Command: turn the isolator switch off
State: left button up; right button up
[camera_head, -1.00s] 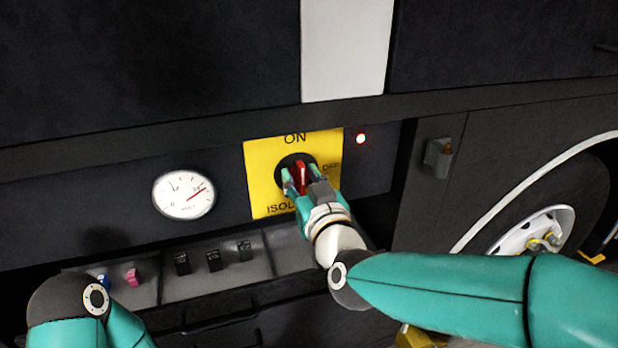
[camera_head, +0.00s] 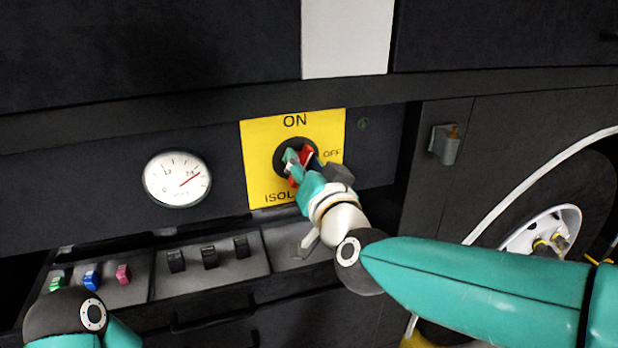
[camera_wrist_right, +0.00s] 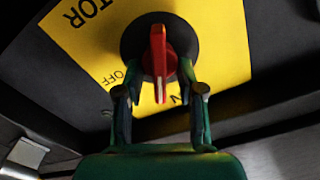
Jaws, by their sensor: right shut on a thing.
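The isolator switch has a red handle (camera_head: 305,156) on a round black base, set on a yellow plate (camera_head: 262,140) marked ON at the top and OFF at the right. My right gripper (camera_head: 302,164) is shut on the handle, which now leans to the upper right in the head view. In the right wrist view the red handle (camera_wrist_right: 159,62) stands between the two fingers of the right gripper (camera_wrist_right: 160,98). The lamp (camera_head: 363,124) right of the plate is dark. My left arm shows at the lower left, but its gripper is out of view.
A round white gauge (camera_head: 177,179) is left of the plate. Below it is a ledge with black switches (camera_head: 209,256) and green, blue and pink ones (camera_head: 92,278). A small grey bracket (camera_head: 444,144) sticks out at the right, near a wheel (camera_head: 542,232).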

jog(key=m+b, duration=0.2)
jog(key=m, duration=0.1)
jog(key=shift+w+d+f, duration=0.1)
jog(key=shift+d+f, duration=0.05)
jog(key=shift+d, duration=0.15)
jog(key=m+b, duration=0.2)
jog(key=m, duration=0.1)
jog(key=shift+d+m+b, duration=0.1)
jog(key=shift+m+b, duration=0.25)
jog(key=shift+m, duration=0.05)
jog(key=shift+d+f+m+b, duration=0.15)
jog(key=shift+m+b, duration=0.7)
jog(key=shift+m, duration=0.7)
jog(key=shift+a+f+m+b, duration=0.1)
jog(key=shift+m+b, duration=0.7)
jog(key=shift+m, duration=0.75)
jog(key=o, duration=1.1)
jog(key=shift+w+d+f, duration=0.1)
jog(key=shift+w+f, duration=0.05)
jog(key=shift+o, duration=0.2)
